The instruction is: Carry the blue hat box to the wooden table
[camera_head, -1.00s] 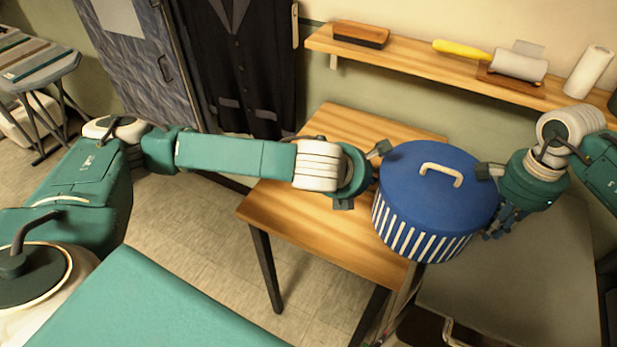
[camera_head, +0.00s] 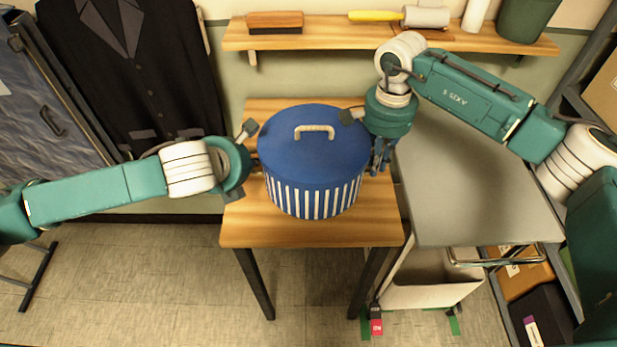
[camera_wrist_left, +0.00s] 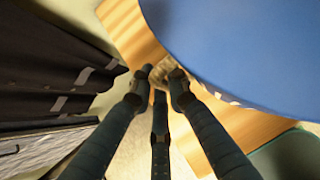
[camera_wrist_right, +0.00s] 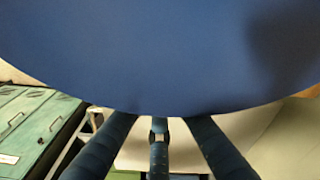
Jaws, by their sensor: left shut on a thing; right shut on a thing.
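The blue hat box (camera_head: 314,165) is round, with a plain blue lid, a pale handle and white stripes around its side. It is upright over the middle of the wooden table (camera_head: 300,234); I cannot tell whether its base touches the top. My left gripper (camera_head: 251,160) is shut on the box's left side, and my right gripper (camera_head: 369,138) on its right side. The box fills the upper right of the left wrist view (camera_wrist_left: 250,50) and the top of the right wrist view (camera_wrist_right: 150,55). The fingertips' contact is partly hidden.
A wall shelf (camera_head: 330,38) behind the table holds a brush (camera_head: 275,20), a roller with a yellow handle (camera_head: 425,17) and a dark green container (camera_head: 526,18). A grey-topped cart (camera_head: 470,190) stands close on the right. A dark suit (camera_head: 140,75) hangs at left.

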